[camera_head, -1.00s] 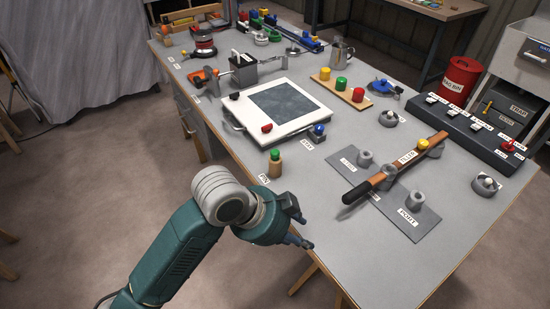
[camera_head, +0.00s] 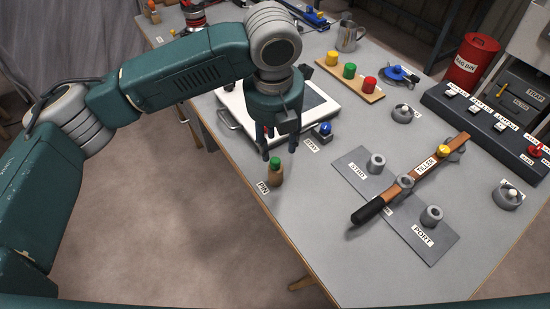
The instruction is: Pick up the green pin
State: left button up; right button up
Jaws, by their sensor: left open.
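The green pin (camera_head: 275,163) stands upright with its green top showing above a tan wooden holder (camera_head: 276,177), by the PIN label (camera_head: 263,187) near the table's front edge. My left gripper (camera_head: 279,155) points down with its fingers apart and nothing seen between them. In the picture its fingertips are just above and behind the pin; I cannot tell whether they touch it. My right gripper does not show.
A white framed panel (camera_head: 233,104) lies behind my left gripper, with a blue-topped piece (camera_head: 325,128) at its corner. A tiller (camera_head: 410,180) lies across a grey plate (camera_head: 440,241) to the right. A board with yellow, green and red pegs (camera_head: 370,96) is further back.

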aim_at(275, 161)
pick_arm(q)
jog(key=f, duration=0.3)
jog(key=shift+w+d+f, duration=0.1)
jog(key=shift+w, duration=0.2)
jog(key=shift+w+f, duration=0.15)
jog(key=shift+f, duration=0.2)
jog(key=f, duration=0.2)
jog(key=f+p, duration=0.1)
jog(key=shift+w+a+f, duration=0.1)
jog(key=shift+a+f, duration=0.1)
jog(key=shift+a, duration=0.05)
jog(key=shift+w+f, duration=0.1)
jog(key=shift+f, duration=0.45)
jog(key=c, duration=0.8)
grip_shut()
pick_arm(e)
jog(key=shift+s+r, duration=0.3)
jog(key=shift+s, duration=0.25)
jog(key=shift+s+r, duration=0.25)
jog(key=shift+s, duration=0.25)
